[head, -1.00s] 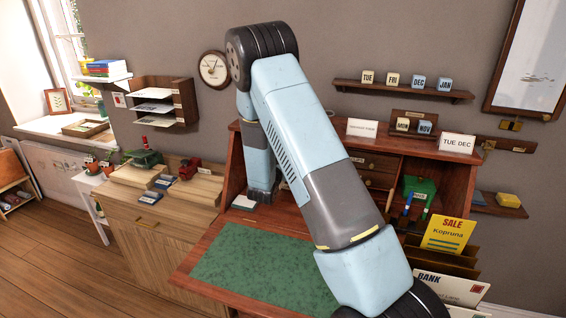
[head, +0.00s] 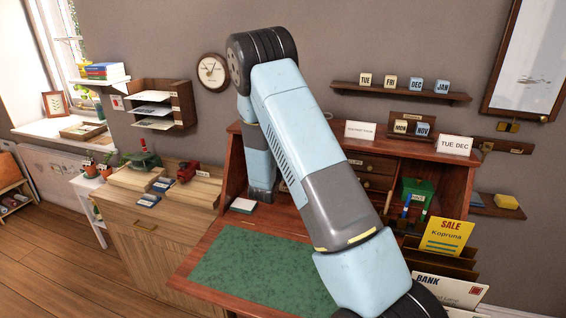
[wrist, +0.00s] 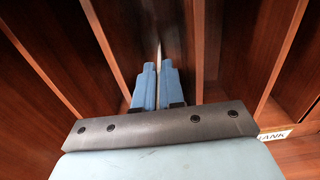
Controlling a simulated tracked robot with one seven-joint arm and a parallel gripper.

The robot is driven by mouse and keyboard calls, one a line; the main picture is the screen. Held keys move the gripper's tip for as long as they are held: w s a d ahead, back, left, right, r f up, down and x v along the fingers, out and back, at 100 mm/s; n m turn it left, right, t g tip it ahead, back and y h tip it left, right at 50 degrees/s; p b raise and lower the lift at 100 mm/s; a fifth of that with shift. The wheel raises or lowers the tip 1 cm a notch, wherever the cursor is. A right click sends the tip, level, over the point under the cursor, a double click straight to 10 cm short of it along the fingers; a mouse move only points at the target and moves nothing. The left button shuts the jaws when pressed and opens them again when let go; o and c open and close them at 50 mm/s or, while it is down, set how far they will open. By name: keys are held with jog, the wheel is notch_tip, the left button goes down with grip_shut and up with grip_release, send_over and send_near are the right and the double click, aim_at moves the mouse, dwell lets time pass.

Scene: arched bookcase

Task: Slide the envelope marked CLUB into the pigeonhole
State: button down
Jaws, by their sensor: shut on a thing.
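In the wrist view my gripper (wrist: 157,85) is shut on a thin pale envelope (wrist: 158,55), seen edge-on between the two blue fingers. Its face and marking are hidden, so I cannot read CLUB on it. Tall reddish-brown wooden dividers (wrist: 104,40) stand on both sides of the fingers with dark gaps between them. I cannot tell which gap the envelope lines up with, or whether its far end is inside one. In the head view only my arm shows; my gripper is beyond the lower edge.
A white BANK envelope (head: 445,288) and a yellow SALE card (head: 446,237) stand in a wooden rack at the right. BANK lettering also shows at the wrist view's lower right. The desk's green mat (head: 250,265) is clear. Pens (head: 406,208) stand near a green box (head: 417,190).

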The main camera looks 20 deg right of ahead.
jog(key=shift+w+d, duration=0.35)
jog(key=shift+w, duration=0.05)
jog(key=c, duration=1.2)
grip_release()
jog(key=shift+o, duration=0.2)
jog(key=shift+a, duration=0.1)
jog(key=v, duration=1.3)
jog(key=shift+s+a, duration=0.2)
jog(key=shift+s, duration=0.1)
